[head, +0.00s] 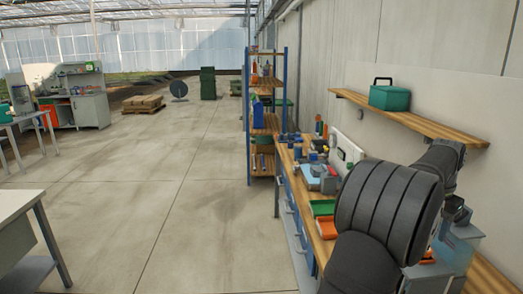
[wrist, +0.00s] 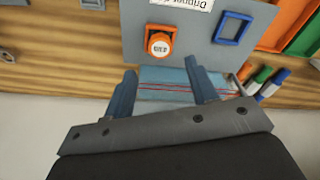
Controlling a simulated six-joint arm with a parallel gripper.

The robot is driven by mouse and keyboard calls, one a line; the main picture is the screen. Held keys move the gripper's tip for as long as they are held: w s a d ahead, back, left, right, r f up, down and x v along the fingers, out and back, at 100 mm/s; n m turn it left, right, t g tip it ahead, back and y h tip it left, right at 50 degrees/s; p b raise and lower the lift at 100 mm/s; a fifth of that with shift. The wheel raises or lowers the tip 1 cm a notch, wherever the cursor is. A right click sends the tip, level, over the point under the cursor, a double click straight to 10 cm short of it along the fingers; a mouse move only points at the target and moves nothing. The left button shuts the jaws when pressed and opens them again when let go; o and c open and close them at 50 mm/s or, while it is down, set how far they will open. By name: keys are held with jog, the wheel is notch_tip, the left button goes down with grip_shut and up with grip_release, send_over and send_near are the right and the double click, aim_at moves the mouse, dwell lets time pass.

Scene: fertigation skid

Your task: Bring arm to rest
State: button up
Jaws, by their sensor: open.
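My gripper (wrist: 163,82) shows in the wrist view with its two blue-grey fingers apart. Nothing is held between them. Behind the fingers lies a pale blue box-like thing (wrist: 172,76) with thin red lines; I cannot tell whether the fingers touch it. In the head view my dark arm is bent over the right end of the workbench (head: 482,283), and I cannot make out the fingers there.
Markers (wrist: 270,82) stand at right. A shelf (head: 410,122) holds a green case (head: 389,97). Open floor (head: 150,190) lies left.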

jog(key=f, duration=0.7)
jog(key=shift+w+d+f, duration=0.1)
jog(key=shift+w+d, duration=0.05)
jog(key=shift+d, duration=0.25)
notch_tip(320, 180, up, 4)
jog(key=shift+r, duration=0.25)
jog(key=s+d+r, duration=0.2)
jog(key=s+r, duration=0.5)
jog(key=s, duration=0.5)
jog(key=s+a+f, duration=0.5)
jog(key=s+f, duration=0.3)
jog(key=s, duration=0.4)
jog(key=s+a+f, duration=0.5)
jog(key=s+f, duration=0.2)
jog(key=s, duration=0.6)
jog(key=shift+w+d+f, duration=0.15)
jog(key=shift+w+f, duration=0.35)
jog(key=shift+w, duration=0.3)
jog(key=shift+w+d+f, duration=0.2)
jog(key=shift+w+f, duration=0.25)
jog(key=shift+w, duration=0.4)
jog(key=shift+w+d+f, duration=0.15)
jog(key=shift+w+f, duration=0.35)
jog(key=shift+w, duration=0.3)
jog(key=shift+o, duration=0.5)
